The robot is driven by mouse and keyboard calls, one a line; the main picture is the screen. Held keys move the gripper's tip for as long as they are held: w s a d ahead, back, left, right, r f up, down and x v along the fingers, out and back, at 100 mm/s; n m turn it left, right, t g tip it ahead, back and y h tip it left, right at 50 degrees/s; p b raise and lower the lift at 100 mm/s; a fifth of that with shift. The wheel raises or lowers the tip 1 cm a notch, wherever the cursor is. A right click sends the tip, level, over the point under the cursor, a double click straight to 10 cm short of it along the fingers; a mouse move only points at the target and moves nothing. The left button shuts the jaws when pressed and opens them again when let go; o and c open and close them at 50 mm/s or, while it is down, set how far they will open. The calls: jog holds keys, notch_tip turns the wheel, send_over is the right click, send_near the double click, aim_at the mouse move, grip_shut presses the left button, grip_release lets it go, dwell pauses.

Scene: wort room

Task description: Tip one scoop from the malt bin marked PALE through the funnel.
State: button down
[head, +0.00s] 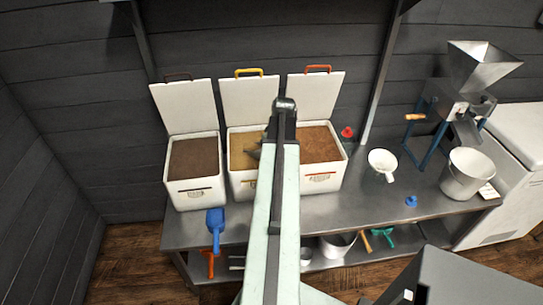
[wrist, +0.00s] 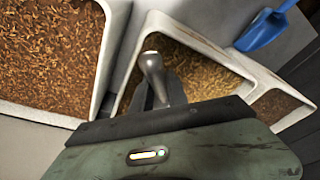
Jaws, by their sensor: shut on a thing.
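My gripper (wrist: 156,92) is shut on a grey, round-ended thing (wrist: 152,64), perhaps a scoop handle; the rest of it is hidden. In the head view my arm covers most of my gripper, over the middle bin (head: 243,183). That bin holds yellow-brown malt (wrist: 190,66) and has a yellow lid handle. The left bin (head: 196,194) holds dark brown malt, the right bin (head: 322,182) red-brown malt. All lids stand open; the front labels are too small to read. A white cup-shaped thing with a spout or handle (head: 382,161), possibly the funnel, lies right of the bins.
A mill with a metal hopper (head: 478,68) and a bucket (head: 466,176) stand at the right. A small blue thing (head: 411,201) lies on the bench (head: 365,205), which has free room there.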

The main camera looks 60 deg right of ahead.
jog(key=shift+s+a+r+t+p, duration=0.2)
jog(key=shift+s+r+p, duration=0.15)
jog(key=shift+r, duration=0.2)
jog(key=shift+s+a+r+t+p, duration=0.1)
jog(key=shift+s+r+t+p, duration=0.15)
jog(key=shift+r, duration=0.25)
jog(key=shift+s+a+r+t+h+p, duration=0.25)
jog(key=shift+s+r+t+p, duration=0.35)
jog(key=shift+s+r, duration=0.5)
jog(key=shift+s+a+r+t+h+p, duration=0.2)
jog(key=shift+s+r+t+p, duration=0.35)
jog(key=shift+s+r, duration=0.5)
jog(key=shift+w+r, duration=0.1)
